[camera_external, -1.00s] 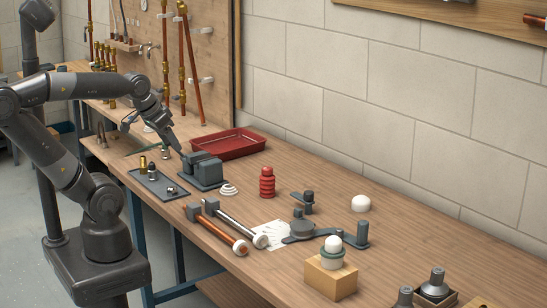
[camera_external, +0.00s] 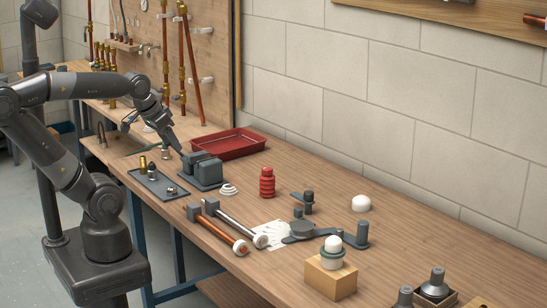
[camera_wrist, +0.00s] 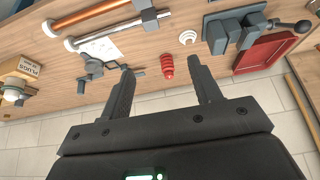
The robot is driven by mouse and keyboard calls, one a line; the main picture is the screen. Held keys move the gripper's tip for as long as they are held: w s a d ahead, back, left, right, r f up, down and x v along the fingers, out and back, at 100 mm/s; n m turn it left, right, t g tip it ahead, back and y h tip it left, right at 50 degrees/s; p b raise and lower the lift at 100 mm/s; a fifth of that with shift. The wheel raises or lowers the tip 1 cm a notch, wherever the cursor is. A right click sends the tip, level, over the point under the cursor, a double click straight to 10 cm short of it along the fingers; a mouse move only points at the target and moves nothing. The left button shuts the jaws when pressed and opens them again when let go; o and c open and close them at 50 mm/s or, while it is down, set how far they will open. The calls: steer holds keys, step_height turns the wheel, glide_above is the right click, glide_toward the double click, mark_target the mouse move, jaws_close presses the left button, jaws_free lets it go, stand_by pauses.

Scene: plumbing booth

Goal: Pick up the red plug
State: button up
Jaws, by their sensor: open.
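The red plug (camera_external: 267,182) is a ribbed red piece standing upright on the wooden bench, right of the grey vise. In the wrist view the red plug (camera_wrist: 167,67) shows beyond my fingertips, between the two fingers but nearer the right one. My gripper (camera_wrist: 160,77) is open and empty, and is apart from the plug. In the external view my gripper (camera_external: 176,147) is at the left, near the vise and well short of the plug.
The grey vise (camera_external: 203,170) and red tray (camera_external: 230,144) stand left of the plug. White rings (camera_external: 228,189) lie beside it. Two pipes with white ends (camera_external: 222,228), a dark clamp-like tool (camera_external: 330,232) and a white dome (camera_external: 361,203) are nearby. Bare bench lies behind the plug.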

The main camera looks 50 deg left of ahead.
steer(key=shift+o, duration=0.2)
steer(key=o, duration=0.3)
steer(key=m+g+h, duration=0.1)
steer(key=m, duration=0.3)
glide_above(267, 179)
steer(key=s+a, duration=0.3)
steer(key=a, duration=0.1)
step_height(267, 179, down, 11)
steer(key=shift+d+x, duration=0.15)
steer(key=shift+x, duration=1.7)
steer(key=shift+d+x, duration=0.15)
steer(key=shift+x, duration=1.7)
steer(key=shift+d+x, duration=0.15)
steer(key=shift+x, duration=1.7)
